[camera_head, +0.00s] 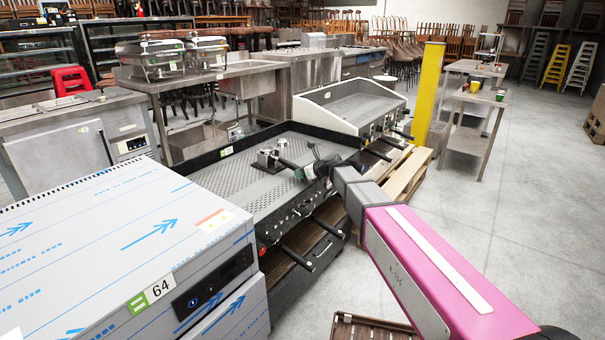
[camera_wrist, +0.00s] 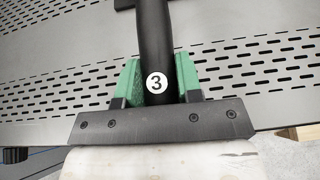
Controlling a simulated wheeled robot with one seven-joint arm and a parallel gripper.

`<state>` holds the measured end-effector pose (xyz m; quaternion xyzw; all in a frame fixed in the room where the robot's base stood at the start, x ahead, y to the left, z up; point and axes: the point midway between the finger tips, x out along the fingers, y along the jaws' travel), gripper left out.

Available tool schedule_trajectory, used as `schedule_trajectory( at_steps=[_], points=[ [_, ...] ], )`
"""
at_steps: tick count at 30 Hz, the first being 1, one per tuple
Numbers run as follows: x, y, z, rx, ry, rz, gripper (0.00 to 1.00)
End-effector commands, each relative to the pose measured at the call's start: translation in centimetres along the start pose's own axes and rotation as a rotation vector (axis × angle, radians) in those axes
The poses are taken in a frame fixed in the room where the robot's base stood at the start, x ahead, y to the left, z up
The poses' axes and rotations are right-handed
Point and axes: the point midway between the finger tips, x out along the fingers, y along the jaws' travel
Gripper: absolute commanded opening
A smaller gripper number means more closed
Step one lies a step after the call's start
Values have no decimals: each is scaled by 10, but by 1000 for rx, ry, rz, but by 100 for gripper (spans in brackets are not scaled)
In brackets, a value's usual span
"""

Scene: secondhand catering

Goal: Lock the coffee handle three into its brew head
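The coffee handle three (camera_wrist: 153,35) is a black rod with a white disc marked 3. It stands between the green finger pads of my gripper (camera_wrist: 158,82), which looks shut on it. In the head view my gripper (camera_head: 311,171) is over the perforated top of the near black machine (camera_head: 240,188). A dark handle (camera_head: 289,163) runs left from it to a small metal block (camera_head: 268,157) on that top; I cannot tell whether they are joined. I cannot make out which brew head belongs to handle three.
Black handles (camera_head: 298,259) stick out from the near machine's front. A second silver machine (camera_head: 350,103) with similar handles stands behind it. A film-wrapped cabinet (camera_head: 130,225) fills the front left. A yellow post (camera_head: 430,95) stands behind. The floor (camera_head: 500,200) at right is clear.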

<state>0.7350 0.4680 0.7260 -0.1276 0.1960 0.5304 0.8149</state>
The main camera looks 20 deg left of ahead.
Motion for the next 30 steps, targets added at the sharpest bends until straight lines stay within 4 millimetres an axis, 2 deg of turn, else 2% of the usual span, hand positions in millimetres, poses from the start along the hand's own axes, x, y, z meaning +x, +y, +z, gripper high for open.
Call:
schedule_trajectory(
  at_steps=[1, 2, 3, 30],
  points=[
    [0, 0, 0, 0, 0, 0, 15],
    [0, 0, 0, 0, 0, 0, 5],
    [0, 0, 0, 0, 0, 0, 0],
    [-6, 0, 12, 2, -2, -1, 0]
  ],
)
